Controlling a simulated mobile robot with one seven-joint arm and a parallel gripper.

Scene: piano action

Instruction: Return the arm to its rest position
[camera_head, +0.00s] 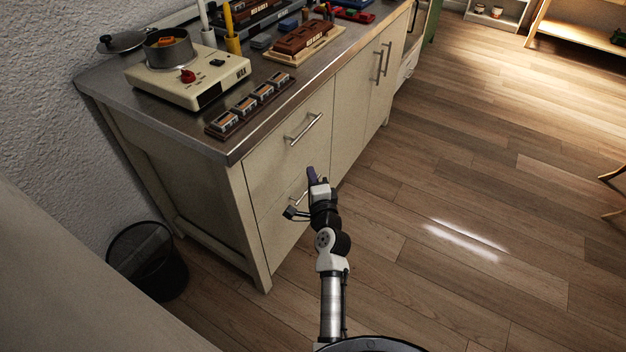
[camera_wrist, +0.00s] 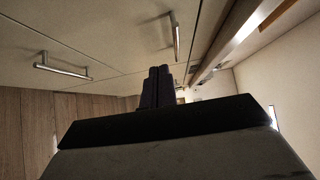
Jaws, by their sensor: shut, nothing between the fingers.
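My gripper (camera_head: 312,174) is at the end of my arm, in front of the cream drawer cabinet (camera_head: 225,200), below the height of its top. The arm rises from the bottom middle of the head view over the wooden floor. In the wrist view my gripper's dark fingers (camera_wrist: 157,88) are together, with nothing between them. The fingertips appear close to the cabinet front in the head view; I cannot tell the exact gap. The upper drawer handle (camera_head: 303,129) is just above the gripper. A lower handle (camera_head: 298,198) is partly hidden behind it.
A metal countertop (camera_head: 210,145) holds a white hotplate (camera_head: 190,80) with a pot, a strip of small blocks (camera_head: 250,105) and a brown block on a board (camera_head: 303,40). A black mesh bin (camera_head: 147,262) stands at left.

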